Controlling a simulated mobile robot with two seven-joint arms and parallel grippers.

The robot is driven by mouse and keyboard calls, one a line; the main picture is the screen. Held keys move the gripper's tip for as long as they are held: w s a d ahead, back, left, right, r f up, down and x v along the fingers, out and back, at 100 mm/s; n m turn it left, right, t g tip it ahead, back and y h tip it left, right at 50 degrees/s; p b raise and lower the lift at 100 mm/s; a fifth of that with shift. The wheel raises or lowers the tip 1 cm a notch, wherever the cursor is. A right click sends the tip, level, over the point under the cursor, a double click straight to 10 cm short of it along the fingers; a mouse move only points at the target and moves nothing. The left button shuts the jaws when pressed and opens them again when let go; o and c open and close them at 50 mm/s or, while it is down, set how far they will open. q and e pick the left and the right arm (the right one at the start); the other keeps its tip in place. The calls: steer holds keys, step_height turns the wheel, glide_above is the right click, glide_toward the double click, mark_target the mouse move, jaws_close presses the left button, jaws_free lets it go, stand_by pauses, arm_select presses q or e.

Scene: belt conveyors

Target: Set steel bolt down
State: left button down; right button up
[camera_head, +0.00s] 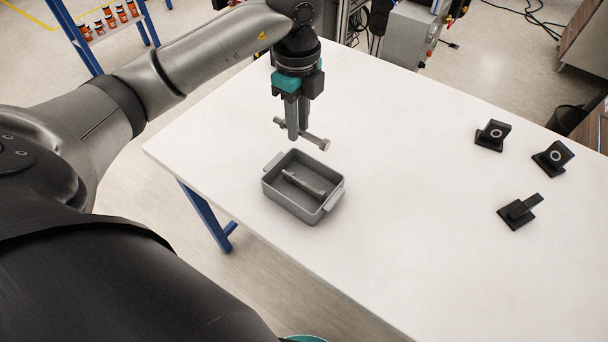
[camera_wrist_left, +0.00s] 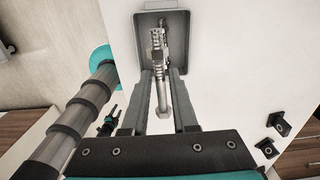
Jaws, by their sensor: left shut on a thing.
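My left gripper (camera_head: 297,130) points down above the far side of a small grey tray (camera_head: 272,188). It is shut on a steel bolt (camera_head: 316,139), which lies roughly level across the fingers, with its head to the right, clear above the table. A second steel bolt (camera_head: 303,184) lies inside the tray. In the left wrist view the held bolt (camera_wrist_left: 162,95) shows between the two fingers (camera_wrist_left: 164,95), in line with the tray (camera_wrist_left: 143,45) behind it; it partly covers the tray's inside. My right gripper is not in view.
The white table (camera_head: 410,190) is wide and mostly clear. Three black stands (camera_head: 491,135) (camera_head: 553,157) (camera_head: 519,211) stand on its right part. A blue-framed rack (camera_head: 107,20) with orange items is at the back left, off the table.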

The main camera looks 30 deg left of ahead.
arm_select(q)
glide_above(300, 182)
step_height(300, 182, down, 10)
steer(key=shift+a+r+b, duration=0.1)
steer(key=shift+b, duration=0.25)
steer(key=shift+f, duration=2.45)
steer(key=shift+b, duration=0.3)
steer(key=shift+f+b, duration=0.3)
steer(key=shift+f, duration=0.3)
steer(key=c, duration=0.7)
jaws_free()
steer(key=shift+r, duration=0.15)
